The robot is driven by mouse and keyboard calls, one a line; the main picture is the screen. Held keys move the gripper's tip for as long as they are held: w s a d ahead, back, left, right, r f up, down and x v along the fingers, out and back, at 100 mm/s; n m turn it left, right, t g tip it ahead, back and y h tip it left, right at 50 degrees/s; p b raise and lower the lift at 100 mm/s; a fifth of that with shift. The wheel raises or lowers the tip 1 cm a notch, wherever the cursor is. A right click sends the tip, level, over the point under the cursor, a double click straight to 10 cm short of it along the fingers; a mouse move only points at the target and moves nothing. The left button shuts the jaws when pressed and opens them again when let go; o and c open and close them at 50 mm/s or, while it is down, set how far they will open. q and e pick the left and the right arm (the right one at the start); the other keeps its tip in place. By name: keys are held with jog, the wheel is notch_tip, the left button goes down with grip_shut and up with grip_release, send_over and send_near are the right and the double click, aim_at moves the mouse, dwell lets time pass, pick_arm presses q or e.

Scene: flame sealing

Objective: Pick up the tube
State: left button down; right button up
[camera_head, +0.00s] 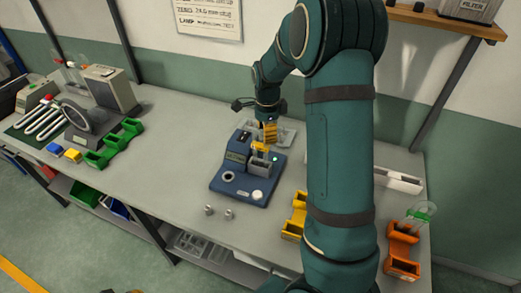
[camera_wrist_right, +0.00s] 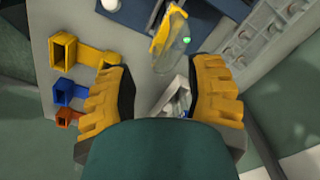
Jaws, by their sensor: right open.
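A clear piece with a yellow strip (camera_wrist_right: 166,34), apparently the tube, shows ahead of my right gripper in the right wrist view, over the blue device. My right gripper (camera_wrist_right: 160,72) has its two yellow ribbed fingers wide apart, with nothing clamped between them. In the head view the right gripper (camera_head: 268,138) is over the blue device (camera_head: 237,188) near its green light. There I cannot clearly separate the tube from the yellow fingers. The left gripper does not show.
A yellow holder (camera_head: 295,215) and an orange holder (camera_head: 402,250) stand on the bench front right. Two small metal pieces (camera_head: 219,211) lie before the device. A pale tray (camera_head: 288,131) is behind it. Green holders (camera_head: 112,143) stand left. Bare bench (camera_head: 165,165) lies between.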

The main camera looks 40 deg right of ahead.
notch_tip(320, 180, down, 4)
jog(key=shift+f, duration=0.15)
jog(key=shift+s, duration=0.1)
grip_shut()
